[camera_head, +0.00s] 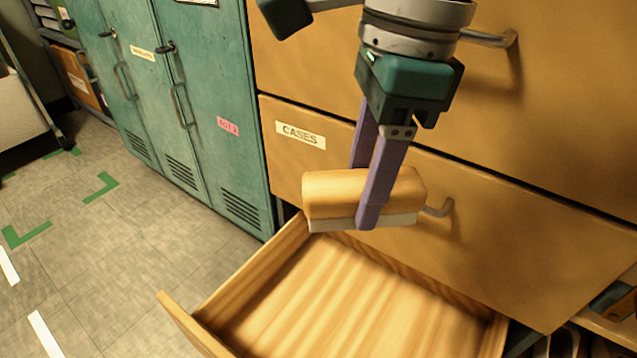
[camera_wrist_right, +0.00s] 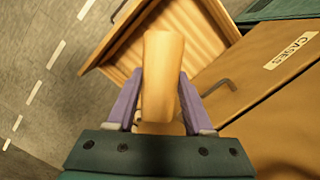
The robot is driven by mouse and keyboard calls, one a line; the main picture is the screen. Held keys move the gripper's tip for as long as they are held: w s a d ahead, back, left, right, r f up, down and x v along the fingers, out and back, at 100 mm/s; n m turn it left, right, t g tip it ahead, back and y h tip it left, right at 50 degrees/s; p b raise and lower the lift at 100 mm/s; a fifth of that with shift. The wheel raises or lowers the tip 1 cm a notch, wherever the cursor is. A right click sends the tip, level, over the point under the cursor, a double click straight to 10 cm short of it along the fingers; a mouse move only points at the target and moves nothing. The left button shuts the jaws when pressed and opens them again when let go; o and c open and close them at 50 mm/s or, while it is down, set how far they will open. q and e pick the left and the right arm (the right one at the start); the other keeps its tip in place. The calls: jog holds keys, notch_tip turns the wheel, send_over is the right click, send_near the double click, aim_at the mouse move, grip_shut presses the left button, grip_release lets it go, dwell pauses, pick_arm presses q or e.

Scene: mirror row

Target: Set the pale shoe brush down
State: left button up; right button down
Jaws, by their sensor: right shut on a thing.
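The pale shoe brush (camera_head: 335,193) has a light wooden back and a whitish bristle strip along its underside. My right gripper (camera_head: 362,222) is shut on it, one purple finger across the near face and the other behind. The brush hangs in the air above the open drawer, in front of the closed drawer labelled CASES. In the right wrist view the brush (camera_wrist_right: 162,75) lies between the two purple fingers (camera_wrist_right: 158,105), with the drawer beyond it. My left gripper does not show.
The open wooden drawer (camera_head: 310,300) looks empty where it shows. Closed drawers with bar handles (camera_head: 440,209) rise behind it. Green lockers (camera_head: 190,80) stand to the left. Clear tiled floor (camera_head: 110,240) with green and white marks lies left of the drawer.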

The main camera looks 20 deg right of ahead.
jog(key=f+m+b, duration=0.2)
jog(key=f+b, duration=0.8)
jog(key=f, duration=0.4)
jog(key=a+f+m+b, duration=0.1)
jog(key=f+m+b, duration=0.2)
jog(key=f+b, duration=0.6)
jog(key=a+f+m+t+b, duration=0.1)
jog(key=f+m+b, duration=0.2)
jog(key=f+b, duration=0.7)
jog(key=shift+s+f+h+b, duration=0.15)
jog(key=shift+s+f+b, duration=0.05)
jog(key=shift+f, duration=2.25)
jog(key=shift+s+f+h+b, duration=0.15)
jog(key=shift+f, duration=2.3)
notch_tip(320, 180, down, 5)
jog(key=b, duration=0.3)
jog(key=shift+b, duration=0.4)
jog(key=shift+r, duration=0.2)
jog(key=shift+f, duration=0.2)
jog(key=shift+c, duration=1.4)
grip_release()
